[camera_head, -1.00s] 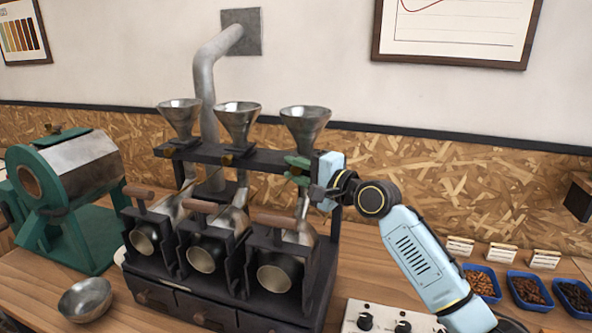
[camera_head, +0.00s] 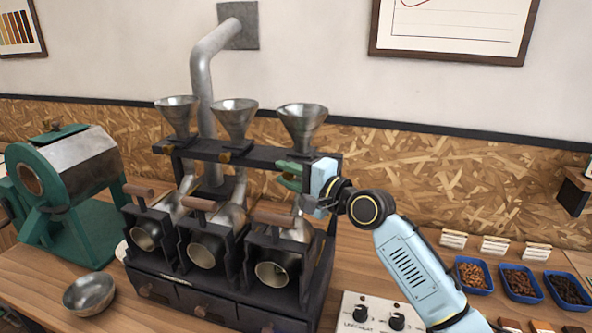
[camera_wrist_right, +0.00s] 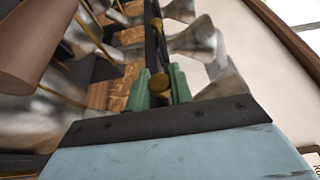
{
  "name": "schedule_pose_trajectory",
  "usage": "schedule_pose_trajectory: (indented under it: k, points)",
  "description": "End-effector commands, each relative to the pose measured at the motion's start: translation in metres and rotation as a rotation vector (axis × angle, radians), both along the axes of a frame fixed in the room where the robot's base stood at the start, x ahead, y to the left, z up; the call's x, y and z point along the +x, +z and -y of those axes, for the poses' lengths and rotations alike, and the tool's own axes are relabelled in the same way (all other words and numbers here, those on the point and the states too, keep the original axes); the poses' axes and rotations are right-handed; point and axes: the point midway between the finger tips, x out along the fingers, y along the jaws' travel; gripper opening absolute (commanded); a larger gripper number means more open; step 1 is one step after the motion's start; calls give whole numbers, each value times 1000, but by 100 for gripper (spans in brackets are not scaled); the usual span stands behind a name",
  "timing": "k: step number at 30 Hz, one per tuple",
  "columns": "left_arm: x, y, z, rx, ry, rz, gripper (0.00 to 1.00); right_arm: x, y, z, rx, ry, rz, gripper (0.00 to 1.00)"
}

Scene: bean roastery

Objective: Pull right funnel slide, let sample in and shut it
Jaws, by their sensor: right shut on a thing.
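The right funnel (camera_head: 302,122) is a metal cone on the dark top bar of the sample roaster. In the head view my right gripper (camera_head: 289,176) is just below it, in front of the bar, its green fingers pointing left. The wrist view shows the right gripper (camera_wrist_right: 160,88) shut on the brass knob (camera_wrist_right: 160,89) of the right slide, one finger on each side. The slide's plate and the inside of the funnel are hidden. The right roaster drum (camera_head: 277,272) is below, its open mouth facing front. My left gripper is not in view.
The middle funnel (camera_head: 235,118) and left funnel (camera_head: 177,115) stand close by, with brass knobs below. Wooden handles (camera_head: 273,218) stick out under the bar. A control box (camera_head: 375,318) and blue bean trays (camera_head: 520,286) are at right. A metal bowl (camera_head: 88,294) is at left.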

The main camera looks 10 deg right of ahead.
Motion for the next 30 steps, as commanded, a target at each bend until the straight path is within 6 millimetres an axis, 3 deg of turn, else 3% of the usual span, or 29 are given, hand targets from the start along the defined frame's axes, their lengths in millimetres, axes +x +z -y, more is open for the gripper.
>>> schedule_pose_trajectory:
  k: [1, 2, 6, 19, 30]
  points:
    - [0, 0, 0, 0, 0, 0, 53, 0, -1, 0, -1, 0, -2, 0]
    - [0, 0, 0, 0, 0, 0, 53, 0, -1, 0, -1, 0, -2, 25]
    - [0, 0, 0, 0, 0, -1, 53, 0, -1, 1, -1, -2, -1, 42]
    - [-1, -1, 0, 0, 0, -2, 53, -10, -1, 10, 0, -3, 0, 42]
    - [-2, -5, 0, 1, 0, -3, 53, -72, -2, 58, -3, -3, -1, 42]
